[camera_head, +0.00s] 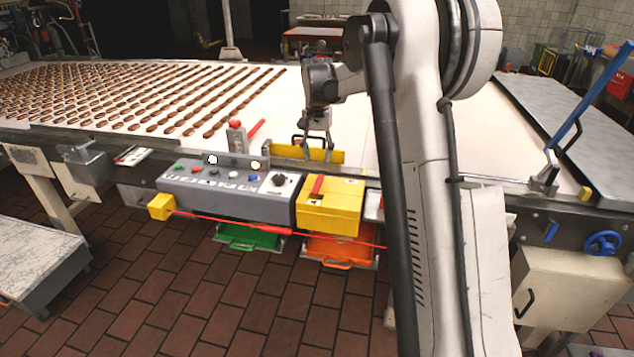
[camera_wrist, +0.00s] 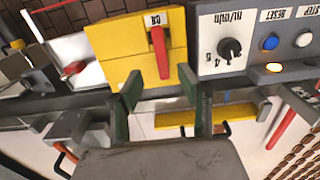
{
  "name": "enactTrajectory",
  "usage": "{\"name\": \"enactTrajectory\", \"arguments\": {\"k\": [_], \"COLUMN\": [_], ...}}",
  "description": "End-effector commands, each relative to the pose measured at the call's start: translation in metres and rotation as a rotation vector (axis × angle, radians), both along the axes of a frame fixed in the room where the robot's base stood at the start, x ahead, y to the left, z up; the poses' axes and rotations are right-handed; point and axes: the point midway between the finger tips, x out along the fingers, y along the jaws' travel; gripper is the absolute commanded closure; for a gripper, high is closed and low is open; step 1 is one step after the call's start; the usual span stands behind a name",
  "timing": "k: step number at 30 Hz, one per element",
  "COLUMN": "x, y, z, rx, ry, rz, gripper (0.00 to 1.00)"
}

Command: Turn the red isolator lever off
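The red isolator lever (camera_head: 318,184) sits on a yellow box (camera_head: 345,216) at the conveyor's front edge. In the wrist view the lever (camera_wrist: 161,56) runs nearly vertically down the yellow box (camera_wrist: 112,42), with a small label at its upper end. My gripper (camera_head: 314,151) is above the belt edge, behind the box and apart from the lever. In the wrist view my gripper (camera_wrist: 158,82) has its green-padded fingers spread, one on each side of the lever's lower end in the picture. Nothing is held between them.
A grey control panel (camera_head: 229,190) with buttons and a knob adjoins the box on the left. A yellow bar (camera_head: 279,151) stands behind my gripper. Green (camera_head: 249,238) and orange (camera_head: 342,250) bins sit below. Chocolate-coloured pieces cover the belt's left; bare belt lies nearer my gripper.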

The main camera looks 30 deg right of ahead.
Motion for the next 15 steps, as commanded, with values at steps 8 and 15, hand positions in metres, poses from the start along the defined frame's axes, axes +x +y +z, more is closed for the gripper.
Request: {"name": "enactTrajectory", "arguments": {"k": [8, 15], "x": [0.000, 0.000], "y": [0.000, 0.000], "z": [-0.053, -0.087], "rx": [0.000, 0.000], "ry": [0.000, 0.000], "rz": [0.001, 0.001], "gripper": [0.64, 0.64]}}
